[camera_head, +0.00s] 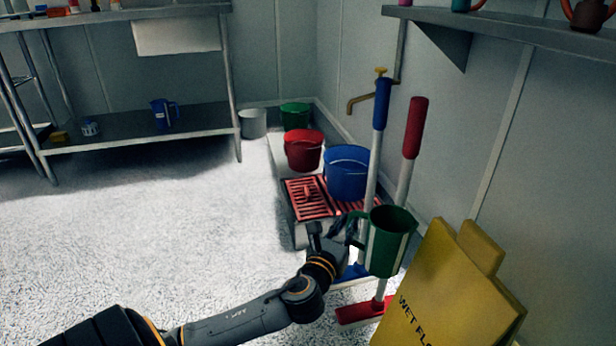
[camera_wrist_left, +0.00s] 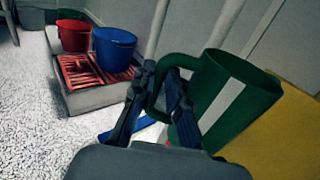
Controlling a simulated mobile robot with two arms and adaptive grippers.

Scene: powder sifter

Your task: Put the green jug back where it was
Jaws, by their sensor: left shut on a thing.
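The green jug (camera_head: 390,243) has a pale vertical stripe and an open top. It is held in the air, nearly upright, in front of the brooms at the right. My left gripper (camera_head: 347,238) is shut on its handle, on the jug's left side. In the left wrist view the jug (camera_wrist_left: 237,97) stands to the right of the gripper (camera_wrist_left: 165,95), whose fingers are around the handle. My right gripper is in neither view.
A yellow wet floor sign (camera_head: 445,285) stands close at the right. A blue broom (camera_head: 376,150) and a red broom (camera_head: 411,135) lean behind the jug. Red (camera_head: 303,150) and blue (camera_head: 347,172) buckets sit by a red grate (camera_head: 308,198). A wall shelf (camera_head: 520,27) is upper right. A blue jug (camera_head: 160,115) sits on a low rack shelf.

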